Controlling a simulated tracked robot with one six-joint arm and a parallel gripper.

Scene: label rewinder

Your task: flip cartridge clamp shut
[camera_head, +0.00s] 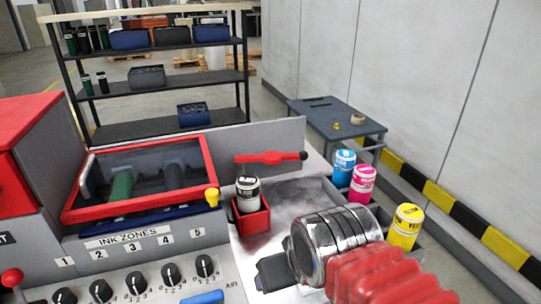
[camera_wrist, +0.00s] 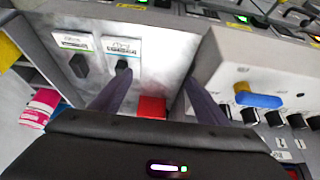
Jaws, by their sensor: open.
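A red clamp lever (camera_head: 270,157) with a black knob at its right end lies roughly level against the grey back panel in the head view. Below it, a black-and-white ink cartridge (camera_head: 248,188) stands upright in a red holder (camera_head: 252,221). My gripper (camera_head: 272,271) is in front of the holder, apart from it and from the lever; its fingers are hard to make out there. In the wrist view my gripper (camera_wrist: 160,98) shows two dark fingers spread apart with nothing held. A red block (camera_wrist: 152,108) shows beyond them; I cannot tell whether it is the holder.
Cyan (camera_head: 343,168), magenta (camera_head: 362,184) and yellow (camera_head: 405,228) bottles stand along the right side. A red-framed window (camera_head: 145,180) and knob panel (camera_head: 140,280) are at left. A blue handle (camera_wrist: 258,100) is right of the fingers in the wrist view.

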